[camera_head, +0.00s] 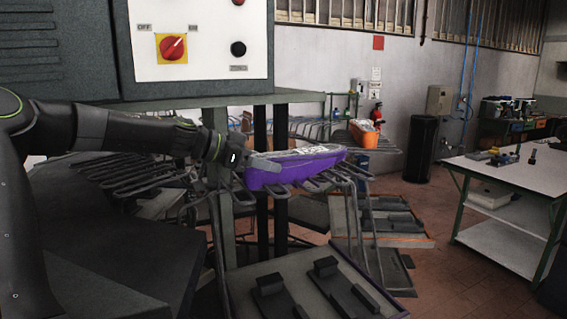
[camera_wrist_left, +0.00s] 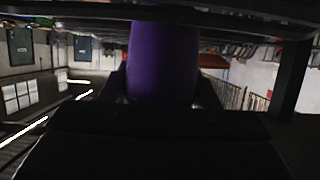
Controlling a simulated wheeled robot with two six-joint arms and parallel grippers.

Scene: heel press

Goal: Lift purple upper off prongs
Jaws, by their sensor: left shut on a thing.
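The purple upper (camera_head: 292,172) is a shoe-shaped piece with a grey-white top and dark lettering. It lies lengthwise over the metal prongs (camera_head: 325,181) in the head view; I cannot tell whether it touches them. My left gripper (camera_head: 262,164) reaches in from the left and is shut on the near left end of the upper. In the left wrist view the purple upper (camera_wrist_left: 162,60) stands between the dark fingers of the left gripper (camera_wrist_left: 162,92). The far side of the upper is hidden. My right gripper is not in view.
A machine panel with a red switch (camera_head: 173,47) hangs above my left arm. More metal prongs (camera_head: 130,172) stick out at the left. Trays with dark blocks (camera_head: 300,290) sit below. A white-topped table (camera_head: 510,170) stands at the right, with open floor before it.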

